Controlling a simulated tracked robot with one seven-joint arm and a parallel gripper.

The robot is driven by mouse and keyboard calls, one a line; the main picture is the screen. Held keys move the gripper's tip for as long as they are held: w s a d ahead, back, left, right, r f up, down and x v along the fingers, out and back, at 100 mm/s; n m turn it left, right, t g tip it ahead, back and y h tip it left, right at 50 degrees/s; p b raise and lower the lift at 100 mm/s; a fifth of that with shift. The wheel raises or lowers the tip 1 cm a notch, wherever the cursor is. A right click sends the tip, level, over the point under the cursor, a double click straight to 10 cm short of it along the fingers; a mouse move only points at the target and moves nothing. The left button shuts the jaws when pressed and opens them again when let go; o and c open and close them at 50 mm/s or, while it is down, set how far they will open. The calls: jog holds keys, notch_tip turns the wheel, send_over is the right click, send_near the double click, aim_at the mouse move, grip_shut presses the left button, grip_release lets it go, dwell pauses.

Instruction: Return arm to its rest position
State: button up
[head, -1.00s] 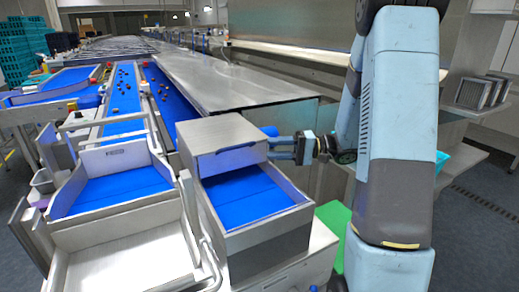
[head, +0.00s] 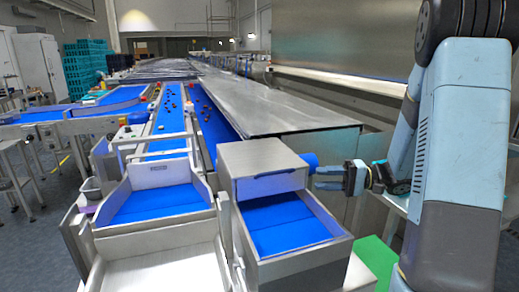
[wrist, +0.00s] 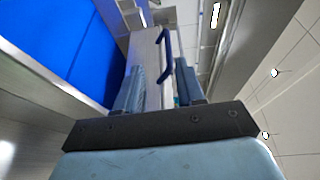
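My gripper (head: 318,179) is at the right of the head view, pointing left, just right of the grey box-shaped hood (head: 262,168) over the near blue chute. Its two fingers are apart with nothing seen between them. In the wrist view the two blue fingers (wrist: 162,90) also stand apart. A dark blue bar (wrist: 167,55) shows beyond them, and I cannot tell how far off it is. My arm stands raised and bent at the right edge of the head view.
A blue roller end (head: 310,160) is very close to the fingertips. Blue belts (head: 171,122) with small dark dates run away from me. A long steel table (head: 270,105) lies behind the hood. A green panel (head: 375,258) is below the gripper. Open floor shows at left.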

jog(key=s+a+r+n+g+h, duration=0.1)
jog(key=s+a+r+g+h, duration=0.1)
jog(key=s+a+h, duration=0.3)
jog(key=s+a+r+n+g+h, duration=0.15)
jog(key=s+h, duration=0.25)
jog(key=s, duration=0.4)
jog(key=s+d+r+m+t+h, duration=0.1)
jog(key=s+d+r+t+h, duration=0.4)
jog(key=s+r+t+h, duration=0.1)
jog(key=shift+s+d+t+h, duration=0.45)
jog(key=shift+s+h, duration=0.45)
jog(key=shift+h, duration=0.3)
jog(key=shift+r, duration=0.1)
